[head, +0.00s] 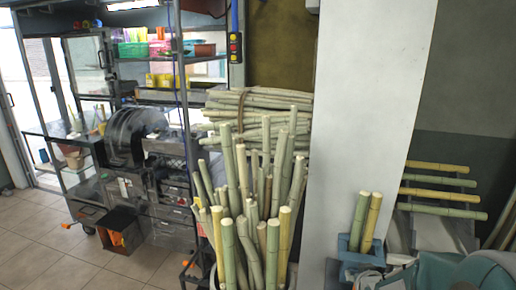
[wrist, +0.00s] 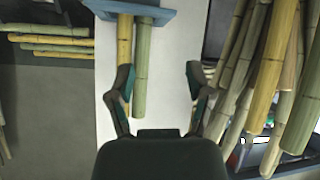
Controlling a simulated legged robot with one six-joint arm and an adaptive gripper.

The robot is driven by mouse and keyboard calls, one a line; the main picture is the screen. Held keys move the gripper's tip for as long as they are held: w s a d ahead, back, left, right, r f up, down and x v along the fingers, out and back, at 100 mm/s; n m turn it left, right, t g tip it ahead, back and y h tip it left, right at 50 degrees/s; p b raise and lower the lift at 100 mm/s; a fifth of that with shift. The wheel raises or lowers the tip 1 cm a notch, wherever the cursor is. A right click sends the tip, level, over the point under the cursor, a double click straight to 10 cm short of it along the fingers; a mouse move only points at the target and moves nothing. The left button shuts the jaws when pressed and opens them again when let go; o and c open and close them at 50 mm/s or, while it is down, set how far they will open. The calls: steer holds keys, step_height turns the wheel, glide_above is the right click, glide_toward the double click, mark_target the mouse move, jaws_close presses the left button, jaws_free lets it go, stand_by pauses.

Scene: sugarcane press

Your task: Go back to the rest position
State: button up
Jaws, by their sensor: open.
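My gripper (wrist: 160,76) shows in the wrist view with its two fingers spread wide and nothing between them. Past the fingers, two short cane pieces, one yellow and one green (wrist: 142,75), stand in a blue holder (wrist: 150,14) at the top of that inverted-looking view. In the head view the same blue holder (head: 353,256) is at the lower right by the white pillar, with two upright canes (head: 366,220) in it. Teal and grey parts at the bottom right of the head view look like my arm; the fingers cannot be made out there.
A dense bunch of upright canes (head: 252,205) stands at the centre, also close on the right in the wrist view (wrist: 262,75). Stacked canes (head: 262,112) lie behind. A white pillar (head: 370,100) and a rack of level canes (head: 437,183) are right.

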steer(key=s+a+r+g, duration=0.1)
steer(key=s+a+r, duration=0.2)
steer(key=s, duration=0.4)
steer(key=s+a+r+g+y, duration=0.1)
steer(key=s+a+r, duration=0.3)
steer(key=s, duration=0.4)
steer(key=s+a+r+g, duration=0.3)
steer(key=s+a+r, duration=0.1)
steer(key=s, duration=0.4)
steer(key=shift+s+r+y, duration=0.2)
steer(key=shift+r+y, duration=0.2)
steer(key=shift+r, duration=0.4)
steer(key=shift+c, duration=0.7)
